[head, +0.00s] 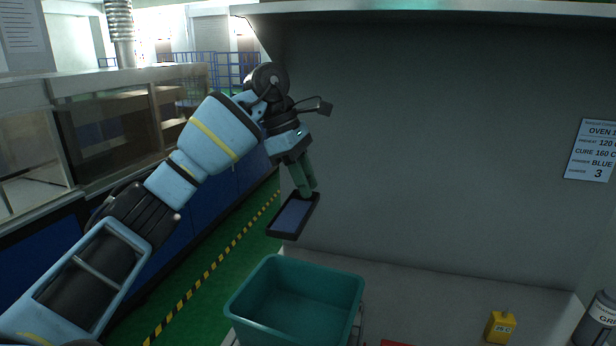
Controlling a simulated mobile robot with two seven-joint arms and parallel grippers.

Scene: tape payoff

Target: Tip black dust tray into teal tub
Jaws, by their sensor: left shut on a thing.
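In the head view a black dust tray (293,217) hangs in the air above the back edge of the teal tub. Its inside shows a bluish-grey surface; I cannot tell how much dust is in it. My left gripper (308,192) is shut on the tray's upper edge and holds it tilted. The teal tub (294,302) stands below at the bottom middle, open at the top; the part of its inside that shows looks empty. Tray and tub are apart. My right gripper is not in view.
A yellow container (500,327) and a grey bottle (598,318) stand at the lower right. A grey wall (430,150) with a paper sign (592,150) rises behind. Blue-fronted cabinets line the left. Pale surface right of the tub is mostly free.

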